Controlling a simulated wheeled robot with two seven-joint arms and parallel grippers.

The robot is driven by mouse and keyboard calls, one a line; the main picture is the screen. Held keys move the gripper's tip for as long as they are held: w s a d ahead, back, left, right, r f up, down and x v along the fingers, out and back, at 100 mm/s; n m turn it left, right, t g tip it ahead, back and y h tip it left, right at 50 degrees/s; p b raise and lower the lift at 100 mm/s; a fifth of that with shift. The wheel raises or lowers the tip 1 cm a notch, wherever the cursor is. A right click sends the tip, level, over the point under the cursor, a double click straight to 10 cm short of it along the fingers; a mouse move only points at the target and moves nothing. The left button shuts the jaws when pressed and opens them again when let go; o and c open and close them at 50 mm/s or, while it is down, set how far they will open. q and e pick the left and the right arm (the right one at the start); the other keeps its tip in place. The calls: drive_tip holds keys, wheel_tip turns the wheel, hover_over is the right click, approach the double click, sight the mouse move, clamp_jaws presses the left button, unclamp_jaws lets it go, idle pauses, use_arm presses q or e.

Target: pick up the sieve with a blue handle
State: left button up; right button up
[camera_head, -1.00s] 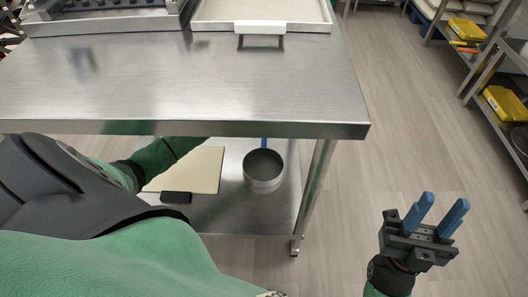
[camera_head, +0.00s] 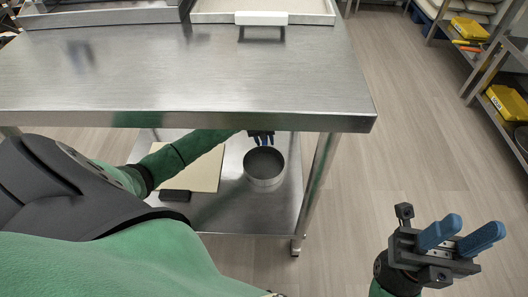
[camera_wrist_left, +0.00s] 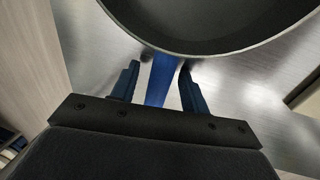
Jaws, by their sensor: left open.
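The sieve (camera_head: 265,167) is a round grey metal pan standing on the lower shelf of the steel table. Its blue handle points to the back, under the tabletop. My left gripper (camera_head: 262,138) is at the handle, partly hidden by the table edge. In the left wrist view the blue handle (camera_wrist_left: 161,82) lies between the two open fingers of my left gripper (camera_wrist_left: 158,85), with the sieve's rim (camera_wrist_left: 205,52) just beyond them. My right gripper (camera_head: 460,236) has blue fingers held apart, is empty, and hangs over the floor at the lower right.
The steel tabletop (camera_head: 190,80) overhangs the lower shelf (camera_head: 225,215). A cream board (camera_head: 205,172) with a black end lies left of the sieve. A table leg (camera_head: 318,190) stands to the right. A white-handled tray (camera_head: 262,18) is on top. Shelving with yellow bins (camera_head: 507,102) stands far right.

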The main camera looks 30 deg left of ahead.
use_arm(q)
clamp_jaws()
drive_tip(key=shift+r, duration=0.15)
